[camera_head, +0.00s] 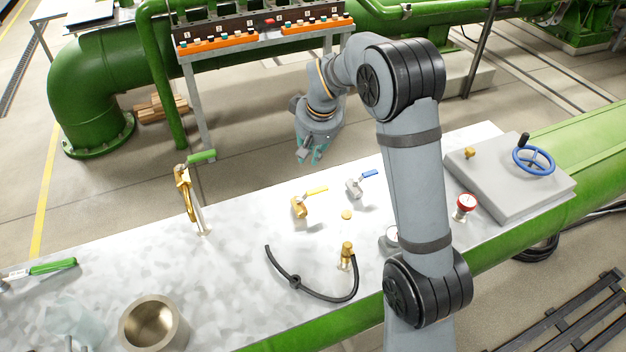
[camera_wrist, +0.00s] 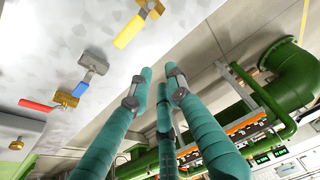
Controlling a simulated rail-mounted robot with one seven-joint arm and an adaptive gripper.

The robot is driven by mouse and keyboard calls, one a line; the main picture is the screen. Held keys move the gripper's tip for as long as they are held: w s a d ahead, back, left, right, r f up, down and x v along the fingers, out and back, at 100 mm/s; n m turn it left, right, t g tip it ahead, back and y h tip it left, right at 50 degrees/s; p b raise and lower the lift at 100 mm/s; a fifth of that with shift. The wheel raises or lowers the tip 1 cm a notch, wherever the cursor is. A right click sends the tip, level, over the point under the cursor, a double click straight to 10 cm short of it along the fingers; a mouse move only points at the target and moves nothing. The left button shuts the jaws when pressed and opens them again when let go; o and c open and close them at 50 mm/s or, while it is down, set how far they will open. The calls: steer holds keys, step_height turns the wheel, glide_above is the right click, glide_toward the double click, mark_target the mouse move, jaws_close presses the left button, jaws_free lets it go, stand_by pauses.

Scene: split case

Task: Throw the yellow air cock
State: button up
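The yellow air cock (camera_head: 299,207) is a brass valve with a yellow lever, lying on the pale speckled tabletop (camera_head: 235,265) near the middle. Its yellow lever (camera_wrist: 129,32) shows at the top of the wrist view, with the brass body partly cut off. My gripper (camera_head: 311,157) is beyond the table's far edge, above and behind the cock and apart from it. In the wrist view its teal fingers (camera_wrist: 160,82) are spread, with nothing between them.
A blue-lever valve (camera_head: 355,187) lies right of the cock. A red-lever valve (camera_wrist: 50,103) shows in the wrist view.

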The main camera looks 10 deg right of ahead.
mark_target(312, 194)
steer(key=p+x, duration=0.2)
steer(key=x, duration=0.6)
steer(key=shift+f, duration=0.2)
jaws_close()
steer(key=s, duration=0.2)
steer(key=s+p, duration=0.1)
steer(key=shift+s+d+r, duration=0.2)
steer(key=shift+d+r, duration=0.05)
steer(key=shift+d, duration=0.05)
steer(key=shift+s, duration=0.2)
steer(key=shift+f, duration=0.15)
steer(key=shift+d, duration=0.15)
